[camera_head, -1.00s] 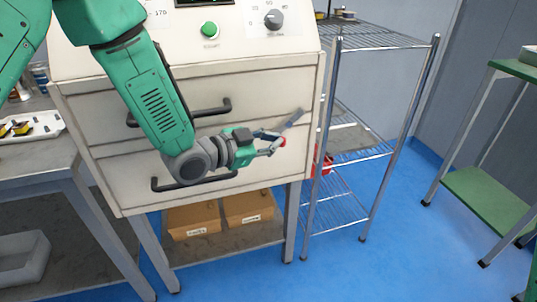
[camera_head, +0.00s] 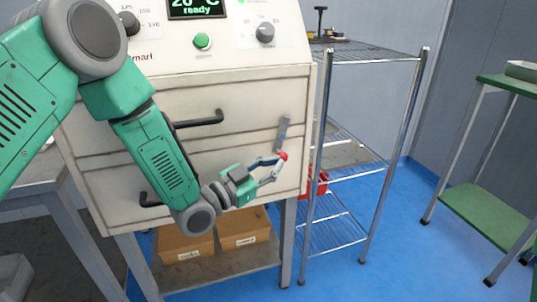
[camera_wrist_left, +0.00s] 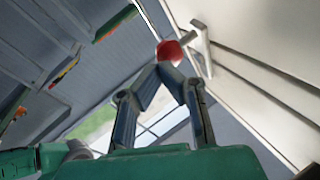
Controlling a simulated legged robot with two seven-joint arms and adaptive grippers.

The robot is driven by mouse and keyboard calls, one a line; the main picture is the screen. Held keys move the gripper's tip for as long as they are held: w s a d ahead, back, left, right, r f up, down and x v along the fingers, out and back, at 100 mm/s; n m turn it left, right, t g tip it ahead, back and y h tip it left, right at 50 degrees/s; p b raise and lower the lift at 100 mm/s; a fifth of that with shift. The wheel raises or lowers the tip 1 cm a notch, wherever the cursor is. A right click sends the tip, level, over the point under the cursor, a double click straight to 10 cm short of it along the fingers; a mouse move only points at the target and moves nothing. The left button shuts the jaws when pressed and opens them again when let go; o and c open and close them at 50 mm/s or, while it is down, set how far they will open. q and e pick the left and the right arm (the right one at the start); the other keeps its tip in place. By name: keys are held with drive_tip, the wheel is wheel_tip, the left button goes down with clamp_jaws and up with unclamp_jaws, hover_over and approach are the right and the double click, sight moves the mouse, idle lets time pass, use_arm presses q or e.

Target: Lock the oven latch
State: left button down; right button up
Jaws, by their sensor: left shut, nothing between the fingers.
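The oven (camera_head: 235,142) is a cream-white cabinet with two drawer-like fronts and black handles. Its latch (camera_head: 284,132) is a short grey bar at the front's right edge, standing nearly upright with a slight lean to the right. A red knob (camera_head: 283,156) is near its lower end. My left gripper (camera_head: 279,160) is at the knob, its fingertips closed together with nothing held between them. In the left wrist view the red knob (camera_wrist_left: 170,51) is right at the fingertips (camera_wrist_left: 170,63), with the pale latch bar (camera_wrist_left: 202,48) beside it. Whether they touch is unclear. My right gripper is out of view.
The panel above has a dark display (camera_head: 195,7) reading "20 °C ready", a green button (camera_head: 202,41) and a black knob (camera_head: 265,33). A wire shelf rack (camera_head: 372,55) stands close at the right, holding a red bin (camera_head: 318,184). Cardboard boxes (camera_head: 240,228) sit below the oven.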

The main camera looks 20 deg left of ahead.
use_arm(q)
drive_tip(key=shift+w+f, duration=0.3)
drive_tip(key=shift+w, duration=0.3)
use_arm(e)
drive_tip(key=shift+w, duration=0.5)
